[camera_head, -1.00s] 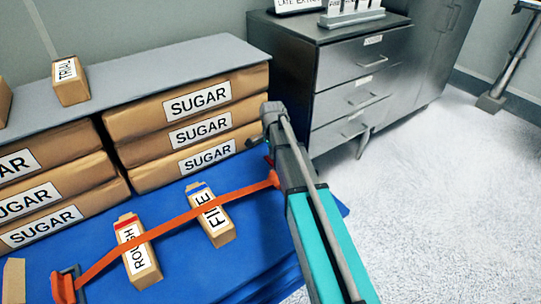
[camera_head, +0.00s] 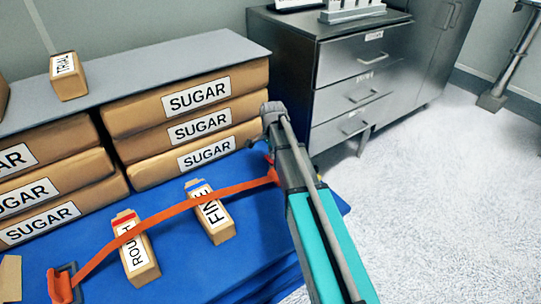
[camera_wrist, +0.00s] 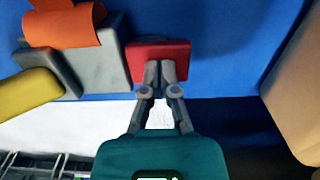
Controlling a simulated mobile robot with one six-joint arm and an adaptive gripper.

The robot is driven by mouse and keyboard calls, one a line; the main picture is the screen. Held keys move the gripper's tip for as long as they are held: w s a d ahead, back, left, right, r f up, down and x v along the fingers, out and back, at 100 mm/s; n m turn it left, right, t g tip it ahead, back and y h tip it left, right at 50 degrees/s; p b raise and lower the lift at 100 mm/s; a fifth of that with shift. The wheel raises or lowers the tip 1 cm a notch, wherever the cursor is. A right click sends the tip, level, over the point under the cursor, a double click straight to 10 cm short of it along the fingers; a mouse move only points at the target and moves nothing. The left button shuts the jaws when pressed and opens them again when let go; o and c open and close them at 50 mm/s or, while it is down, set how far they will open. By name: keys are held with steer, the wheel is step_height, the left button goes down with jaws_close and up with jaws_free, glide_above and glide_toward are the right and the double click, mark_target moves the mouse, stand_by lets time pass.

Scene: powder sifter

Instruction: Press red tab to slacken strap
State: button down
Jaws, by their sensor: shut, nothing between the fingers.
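The red tab (camera_wrist: 160,50) sits in the upper middle of the wrist view, beside a grey block (camera_wrist: 98,60). My gripper (camera_wrist: 163,70) is shut and empty, its fingertips against the tab's near edge. The orange strap (camera_head: 165,213) runs in a loose curve across the blue surface (camera_head: 185,268), over the ROUGH and FINE cartons. Its right end (camera_wrist: 65,25) lies over the grey block in the wrist view. Its left end meets an orange clip (camera_head: 60,287). In the head view my arm hides most of the tab.
The ROUGH carton (camera_head: 139,260) and FINE carton (camera_head: 215,223) lie under the strap. Stacked SUGAR bags (camera_head: 150,120) under a grey board (camera_head: 170,68) stand behind. A grey drawer cabinet (camera_head: 335,100) stands at the back right. Open floor (camera_head: 440,210) is at the right.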

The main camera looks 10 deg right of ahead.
steer(key=shift+r, duration=0.15)
steer(key=shift+r+p, duration=0.5)
steer(key=shift+p, duration=0.25)
step_height(320, 180, up, 13)
steer(key=p, duration=1.2)
steer(key=shift+f+p, duration=0.15)
steer(key=shift+p, duration=0.2)
steer(key=s+n, duration=1.3)
steer(key=s, duration=0.8)
step_height(320, 180, up, 28)
steer(key=p, duration=2.7)
steer(key=shift+a+f+p, duration=0.2)
steer(key=shift+a+p, duration=0.15)
